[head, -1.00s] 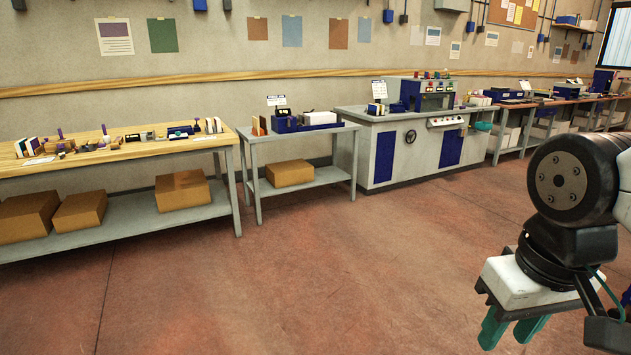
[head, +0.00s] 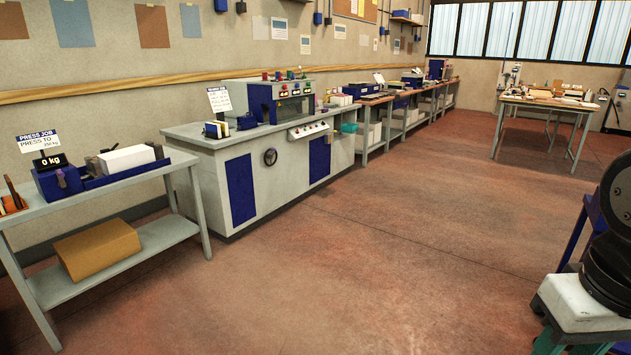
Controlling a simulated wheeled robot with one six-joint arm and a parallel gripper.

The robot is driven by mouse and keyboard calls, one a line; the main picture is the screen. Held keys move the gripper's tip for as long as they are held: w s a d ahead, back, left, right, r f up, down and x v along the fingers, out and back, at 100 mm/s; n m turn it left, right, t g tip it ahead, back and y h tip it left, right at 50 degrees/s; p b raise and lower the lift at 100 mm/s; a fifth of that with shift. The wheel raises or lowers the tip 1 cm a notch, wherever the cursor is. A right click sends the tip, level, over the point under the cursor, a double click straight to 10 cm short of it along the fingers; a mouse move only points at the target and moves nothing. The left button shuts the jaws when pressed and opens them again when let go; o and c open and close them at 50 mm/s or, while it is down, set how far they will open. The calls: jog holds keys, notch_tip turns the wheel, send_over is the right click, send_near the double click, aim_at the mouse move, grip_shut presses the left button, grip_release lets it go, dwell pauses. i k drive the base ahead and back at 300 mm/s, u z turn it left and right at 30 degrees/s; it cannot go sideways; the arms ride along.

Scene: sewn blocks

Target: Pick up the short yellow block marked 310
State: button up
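I cannot make out a short yellow block marked 310 in the head view. Small pale upright pieces in a dark blue holder (head: 216,129) stand on the left end of the grey machine bench, too small to read. My gripper (head: 550,344) is at the lower right edge, over the floor and far from the benches. Its white body and a bit of a green finger show; the fingertips are cut off by the frame, so its opening is hidden.
A grey table (head: 95,203) at left bears a blue scale (head: 58,180) and a white block (head: 126,158), with a cardboard box (head: 97,250) below. The grey machine bench (head: 215,180) stands beside it. A wooden table (head: 550,101) is at back right. The middle floor is clear.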

aim_at(223, 128)
jog(key=z, duration=0.15)
jog(key=i, duration=2.2)
jog(key=u, duration=0.4)
jog(key=i, duration=2.4)
jog(key=u, duration=0.85)
jog(key=i, duration=1.1)
jog(key=u, duration=0.2)
jog(key=k, duration=0.6)
jog(key=u, duration=1.1)
jog(key=i, duration=1.25)
jog(key=z, duration=0.6)
jog(key=i, duration=0.4)
jog(key=z, duration=0.4)
